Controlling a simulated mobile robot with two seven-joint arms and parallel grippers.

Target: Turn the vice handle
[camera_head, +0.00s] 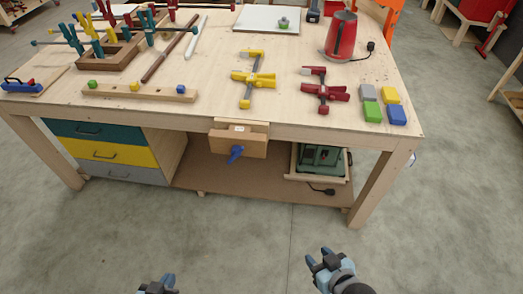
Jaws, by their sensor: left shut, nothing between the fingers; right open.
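The vice (238,143) is a wooden block on the front edge of the workbench, near its middle. Its blue handle (236,154) sticks out from the front face and looks tilted. My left gripper (157,286) is at the bottom edge of the view, shut and empty, and partly cut off. My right gripper (322,259) is at the lower right, open and empty. Both grippers are well in front of the bench and apart from the vice and its handle.
The workbench (210,82) holds a yellow clamp (252,79), a red clamp (323,91), coloured blocks (372,111) and a red kettle (341,36). Drawers (105,153) sit below left. A green machine (320,158) stands on the lower shelf. The floor (240,235) before the bench is clear.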

